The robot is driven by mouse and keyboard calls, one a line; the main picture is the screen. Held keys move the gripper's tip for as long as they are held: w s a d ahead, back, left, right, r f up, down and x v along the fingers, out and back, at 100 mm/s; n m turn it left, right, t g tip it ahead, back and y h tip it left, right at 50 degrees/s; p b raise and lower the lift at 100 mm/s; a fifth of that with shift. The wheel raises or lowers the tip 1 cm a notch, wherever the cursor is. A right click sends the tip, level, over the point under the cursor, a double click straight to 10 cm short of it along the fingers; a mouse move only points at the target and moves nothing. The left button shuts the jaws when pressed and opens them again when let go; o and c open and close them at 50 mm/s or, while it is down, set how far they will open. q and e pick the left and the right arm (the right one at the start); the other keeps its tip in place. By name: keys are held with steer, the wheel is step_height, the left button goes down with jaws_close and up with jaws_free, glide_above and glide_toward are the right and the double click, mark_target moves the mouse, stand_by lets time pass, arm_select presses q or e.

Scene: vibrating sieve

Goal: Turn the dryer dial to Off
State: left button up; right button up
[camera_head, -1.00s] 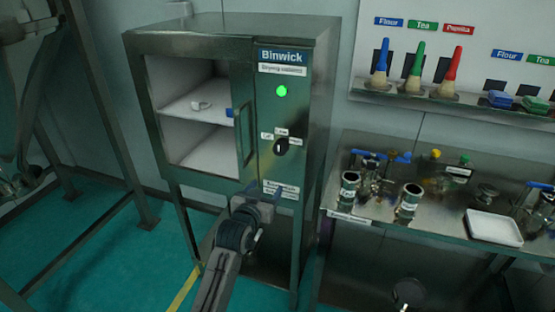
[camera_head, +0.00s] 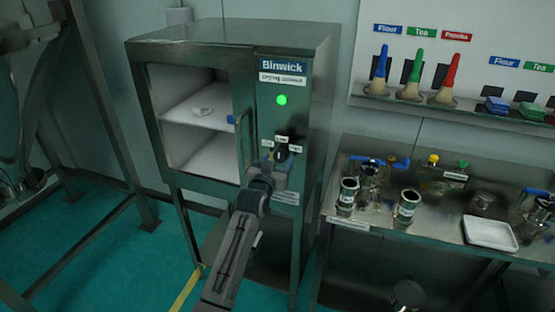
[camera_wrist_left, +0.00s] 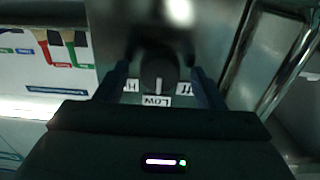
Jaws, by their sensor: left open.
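The dryer (camera_head: 232,30) is a metal cabinet with a Binwick sign and a lit green lamp (camera_head: 281,100) on its front panel. Its black dial (camera_head: 281,152) sits below the lamp, partly hidden by my gripper in the head view. In the left wrist view the dial (camera_wrist_left: 158,72) has a white mark pointing at the LOW label (camera_wrist_left: 156,101). The Off label (camera_wrist_left: 185,89) is partly covered by a finger. My left gripper (camera_head: 277,165) is open, its fingers (camera_wrist_left: 160,82) on either side of the dial. I cannot tell whether they touch it.
A metal table (camera_head: 375,217) with canisters and a white tray (camera_head: 490,234) stands at the right. Brushes (camera_head: 411,78) stand on a wall shelf above it.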

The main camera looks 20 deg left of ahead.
arm_select(q)
steer(key=shift+w, duration=0.1)
steer(key=c, duration=1)
steer(key=shift+o, duration=0.2)
steer(key=shift+n, duration=0.4)
steer(key=n+p, duration=0.1)
steer(key=n, duration=0.1)
steer(key=n+p, duration=0.2)
steer(key=n, duration=0.1)
steer(key=shift+r+n, duration=0.2)
steer(key=shift+n, duration=0.1)
steer(key=n+p, duration=0.3)
steer(key=n, duration=0.2)
steer(key=shift+d, duration=0.1)
steer(key=shift+n, duration=0.4)
steer(key=o, duration=1)
steer(key=shift+f, duration=0.1)
steer(key=shift+c, duration=0.2)
